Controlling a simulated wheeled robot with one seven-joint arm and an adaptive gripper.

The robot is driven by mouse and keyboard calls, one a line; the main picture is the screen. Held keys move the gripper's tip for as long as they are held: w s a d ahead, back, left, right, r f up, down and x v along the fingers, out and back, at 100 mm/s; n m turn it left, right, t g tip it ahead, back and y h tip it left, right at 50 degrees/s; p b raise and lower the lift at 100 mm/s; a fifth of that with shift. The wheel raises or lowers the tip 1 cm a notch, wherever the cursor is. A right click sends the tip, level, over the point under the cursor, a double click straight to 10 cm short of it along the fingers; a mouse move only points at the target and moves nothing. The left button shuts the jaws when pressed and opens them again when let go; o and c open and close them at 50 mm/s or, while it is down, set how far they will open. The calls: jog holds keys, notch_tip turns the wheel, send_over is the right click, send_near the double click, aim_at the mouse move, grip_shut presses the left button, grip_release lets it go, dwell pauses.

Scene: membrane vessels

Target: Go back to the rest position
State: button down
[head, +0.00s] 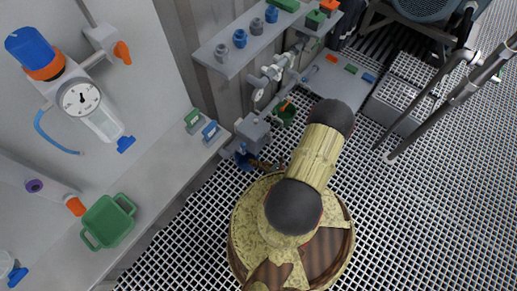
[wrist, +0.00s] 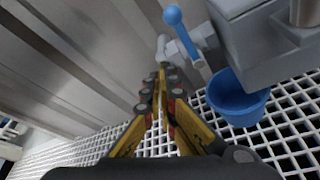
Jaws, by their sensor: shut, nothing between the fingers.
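My gripper (wrist: 162,80) shows in the wrist view with its yellow and black fingers together and nothing between them. It points toward a valve with a blue ball-ended lever (wrist: 181,29) at the upper middle. In the head view my arm reaches up from the bottom centre, and the gripper (head: 250,162) shows only in part beside the blue cup. The blue cup (wrist: 238,98) stands right of the fingers in the wrist view, apart from them, under a grey block (wrist: 262,50).
A shelf (head: 237,62) with blue and grey fittings is above the gripper. A left bench holds a green tray (head: 108,222) and a gauge unit (head: 80,97). A green cup (head: 286,112) is near the grey block. Handrails (head: 440,110) run at right. Grating floor at lower right is clear.

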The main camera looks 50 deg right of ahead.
jog(key=shift+s+d, duration=0.3)
jog(key=shift+s, duration=0.45)
jog(key=shift+s+d, duration=0.3)
jog(key=shift+s, duration=0.45)
